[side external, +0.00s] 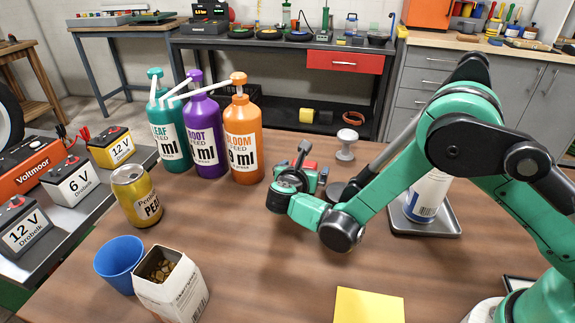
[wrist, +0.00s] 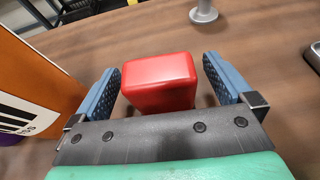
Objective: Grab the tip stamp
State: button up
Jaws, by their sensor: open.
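A pale knob-topped piece (side external: 347,143), shaped like a hand stamp, stands upright on the wooden table behind my gripper. Its grey stem and round base show at the top of the wrist view (wrist: 204,12). A red block (wrist: 158,82) lies between my gripper's (wrist: 162,72) two blue-padded fingers, with gaps at both sides. The red block also shows partly behind my gripper (side external: 312,178) in the side view (side external: 311,165). I cannot tell for sure which of the two is the tip stamp. My gripper is open, low over the table.
Orange (side external: 243,140), purple (side external: 205,135) and green (side external: 168,125) pump bottles stand left of my gripper; the orange one is close. A can (side external: 136,195), blue cup (side external: 119,262) and open carton (side external: 172,287) stand front left. A tray (side external: 440,222) with a white container lies right.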

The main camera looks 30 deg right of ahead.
jog(key=c, duration=1.3)
